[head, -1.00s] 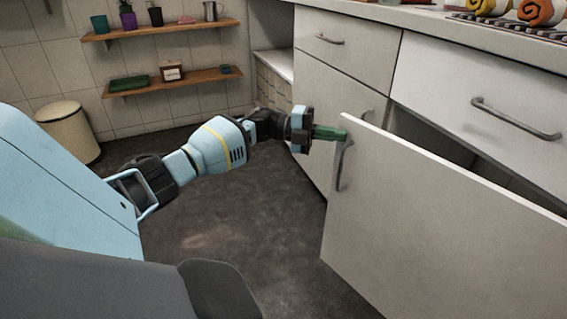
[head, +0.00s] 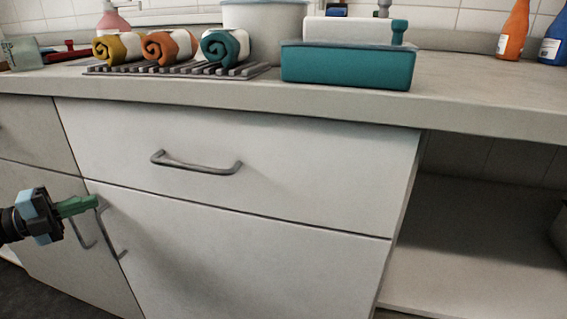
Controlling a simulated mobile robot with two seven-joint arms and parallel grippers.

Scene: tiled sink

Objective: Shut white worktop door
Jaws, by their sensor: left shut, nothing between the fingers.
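The white worktop door (head: 240,255) is the large panel below the drawer. It lies flush, or very nearly flush, with the cabinet front; a thin dark line runs along its top edge. Its metal handle (head: 112,235) is upright near its left edge. My left gripper (head: 92,203) comes in from the left. Its green fingers are shut and empty, with the tips at the top of the door handle. I cannot tell whether they touch it. The door's lower part is out of frame. My right gripper is not in view.
A white drawer (head: 240,165) with a bar handle is above the door. Another cabinet door (head: 50,220) with its own handle is on the left. The worktop holds rolled towels (head: 165,48) and a teal box (head: 348,66). An open shelf space (head: 470,240) is on the right.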

